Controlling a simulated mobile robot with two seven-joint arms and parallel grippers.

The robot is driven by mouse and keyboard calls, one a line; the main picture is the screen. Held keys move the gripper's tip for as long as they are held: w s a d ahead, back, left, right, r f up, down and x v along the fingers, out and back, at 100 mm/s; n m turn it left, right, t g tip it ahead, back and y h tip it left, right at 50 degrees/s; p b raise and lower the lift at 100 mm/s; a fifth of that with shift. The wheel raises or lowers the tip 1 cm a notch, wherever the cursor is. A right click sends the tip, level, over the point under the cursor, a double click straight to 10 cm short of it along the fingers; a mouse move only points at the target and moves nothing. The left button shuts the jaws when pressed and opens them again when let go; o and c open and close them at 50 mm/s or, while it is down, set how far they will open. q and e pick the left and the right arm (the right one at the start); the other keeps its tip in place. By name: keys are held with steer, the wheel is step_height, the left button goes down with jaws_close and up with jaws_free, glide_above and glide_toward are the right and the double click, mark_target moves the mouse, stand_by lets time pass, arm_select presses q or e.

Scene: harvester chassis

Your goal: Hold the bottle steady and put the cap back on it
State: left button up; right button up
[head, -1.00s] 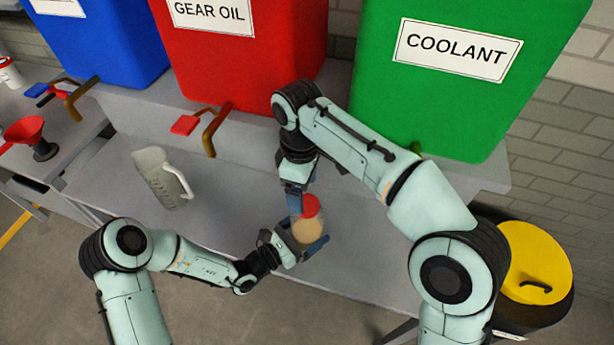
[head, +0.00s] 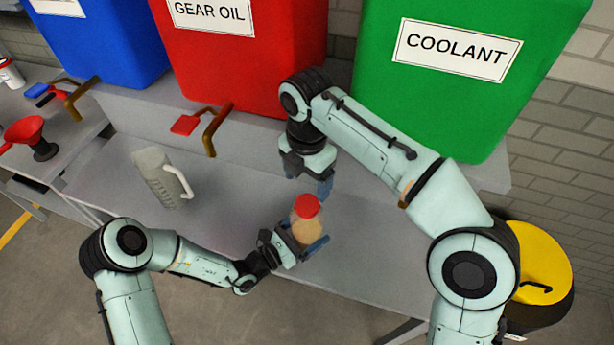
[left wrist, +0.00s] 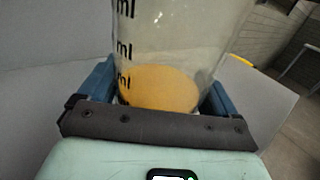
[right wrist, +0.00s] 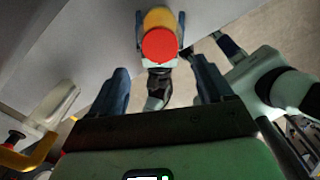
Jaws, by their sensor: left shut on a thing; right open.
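The bottle (head: 307,233) is clear with amber liquid low inside, upright above the grey bench. My left gripper (head: 300,243) is shut around its body. The left wrist view shows the bottle (left wrist: 165,85) between the two fingers, with "ml" marks on its wall. The red cap (head: 307,206) sits on the bottle's top; whether it is screwed tight I cannot tell. My right gripper (head: 308,178) is open and empty, above and behind the cap, apart from it. In the right wrist view the cap (right wrist: 159,45) lies beyond the open fingers.
A clear measuring jug (head: 160,178) stands on the bench to the left. Behind are the red gear oil tank (head: 240,65) with its tap (head: 209,132) and the green coolant tank (head: 450,95). A yellow-lidded drum (head: 535,260) stands at the right. The bench around the bottle is clear.

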mark_target(307, 204)
steer(key=shift+f, duration=0.1)
steer(key=shift+f, duration=3.95)
steer(key=c, duration=1.1)
steer(key=m, duration=1)
steer(key=shift+m, duration=0.4)
steer(key=m, duration=0.6)
steer(key=shift+m, duration=0.4)
steer(key=m, duration=0.5)
steer(key=o, duration=1.3)
steer(key=shift+c, duration=0.2)
